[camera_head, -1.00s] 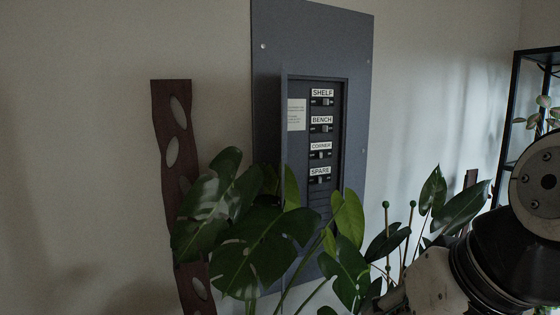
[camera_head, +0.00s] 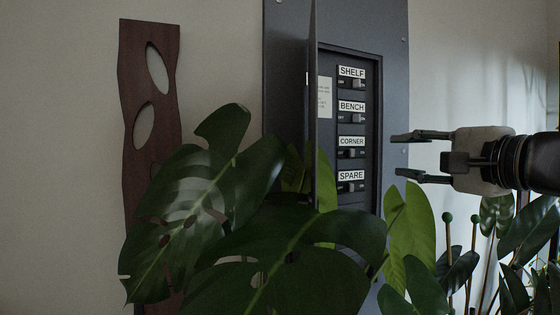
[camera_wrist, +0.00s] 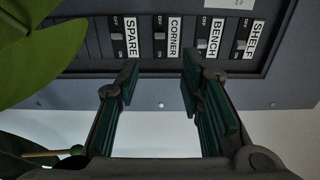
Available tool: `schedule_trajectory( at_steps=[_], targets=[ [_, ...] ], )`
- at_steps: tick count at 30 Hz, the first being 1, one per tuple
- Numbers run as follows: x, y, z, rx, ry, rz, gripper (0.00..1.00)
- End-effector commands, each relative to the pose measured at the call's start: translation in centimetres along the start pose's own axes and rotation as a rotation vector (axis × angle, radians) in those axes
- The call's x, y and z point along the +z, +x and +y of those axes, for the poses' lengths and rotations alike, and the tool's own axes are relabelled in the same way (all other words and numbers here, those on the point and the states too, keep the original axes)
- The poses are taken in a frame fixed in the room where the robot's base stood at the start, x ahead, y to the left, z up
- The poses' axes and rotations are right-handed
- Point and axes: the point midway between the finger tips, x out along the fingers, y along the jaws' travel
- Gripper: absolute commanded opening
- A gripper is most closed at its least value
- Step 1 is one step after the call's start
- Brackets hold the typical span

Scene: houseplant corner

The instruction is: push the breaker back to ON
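The grey breaker panel (camera_head: 392,75) is on the wall with its door swung open. Its switches are labelled SHELF (camera_head: 358,84), BENCH (camera_head: 357,118), CORNER (camera_head: 351,153) and SPARE (camera_head: 350,188) from top to bottom. The SHELF and BENCH levers sit towards ON, at the right. The CORNER and SPARE levers sit further left, towards OFF; the CORNER lever also shows in the wrist view (camera_wrist: 159,36). My gripper (camera_head: 397,155) is open and empty, right of the switches at about CORNER height. In the wrist view its fingers (camera_wrist: 160,70) are apart, below the switch row.
Large plant leaves (camera_head: 290,250) cover the panel's lower part and stand close below my gripper. The open door (camera_head: 313,130) stands at the left of the switches. A dark wooden board (camera_head: 140,80) with holes is on the left wall. The panel's right side is clear.

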Motion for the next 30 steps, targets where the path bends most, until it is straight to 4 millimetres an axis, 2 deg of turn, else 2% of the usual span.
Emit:
schedule_trajectory(
  at_steps=[18,24,30],
  targets=[
    [0.2,10.8,0.1,0.003,0.001,-0.005,0.35],
    [0.2,12.7,0.1,0.003,0.000,-0.004,0.35],
    [0.2,13.2,0.0,0.002,-0.001,-0.003,0.35]
  ],
)
